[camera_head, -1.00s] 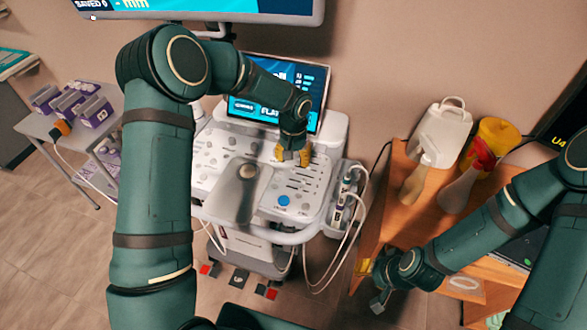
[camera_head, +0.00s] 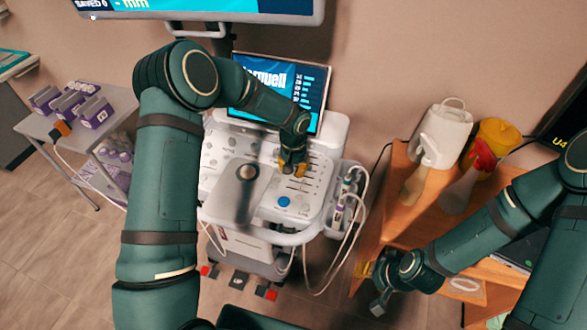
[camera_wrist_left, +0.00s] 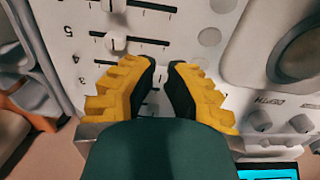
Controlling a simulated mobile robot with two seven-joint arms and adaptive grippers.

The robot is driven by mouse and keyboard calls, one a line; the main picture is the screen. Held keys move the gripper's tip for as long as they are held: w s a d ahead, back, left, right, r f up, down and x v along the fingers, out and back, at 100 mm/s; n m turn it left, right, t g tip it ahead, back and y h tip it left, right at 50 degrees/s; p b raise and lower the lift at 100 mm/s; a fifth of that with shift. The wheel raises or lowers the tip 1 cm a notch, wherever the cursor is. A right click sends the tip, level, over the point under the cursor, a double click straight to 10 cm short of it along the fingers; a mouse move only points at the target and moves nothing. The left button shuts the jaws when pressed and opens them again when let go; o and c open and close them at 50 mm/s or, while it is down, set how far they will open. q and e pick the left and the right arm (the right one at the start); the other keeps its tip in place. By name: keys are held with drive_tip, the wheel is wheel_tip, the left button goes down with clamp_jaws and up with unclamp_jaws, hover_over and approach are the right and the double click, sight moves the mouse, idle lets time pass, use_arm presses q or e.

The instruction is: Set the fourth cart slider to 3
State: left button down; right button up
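The white cart console (camera_head: 215,165) stands in the middle of the head view, with a group of sliders (camera_head: 300,186) on its right half. My left gripper (camera_head: 292,170) is over the slider group, pointing down. In the left wrist view its yellow fingers (camera_wrist_left: 162,64) have dark pads, with a narrow gap between the tips. The tips are at the slot beside the digit 4 (camera_wrist_left: 74,58); that slider's knob is hidden or unclear. The slider beside the digit 5 (camera_wrist_left: 115,43) has its white knob towards the left. My right gripper (camera_head: 379,285) hangs beside the wooden cabinet, away from the console.
A monitor (camera_head: 300,85) stands behind the console. Cabled probes (camera_head: 347,195) hang at the console's right side. The wooden cabinet (camera_head: 400,210) at right carries a white jug (camera_head: 443,135) and spray bottles. A grey trolley (camera_head: 45,125) with purple boxes is at left.

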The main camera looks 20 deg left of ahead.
sight(314, 179)
use_arm(q)
drive_tip(key=d+b, duration=0.2)
drive_tip(key=d, duration=0.3)
drive_tip(key=shift+s+d+f, duration=0.1)
drive_tip(key=shift+d, duration=0.65)
drive_tip(key=c, duration=1)
unclamp_jaws()
drive_tip(key=shift+o, duration=0.2)
drive_tip(key=shift+r, duration=0.4)
wheel_tip(314, 179, up, 11)
drive_tip(key=shift+r, duration=0.2)
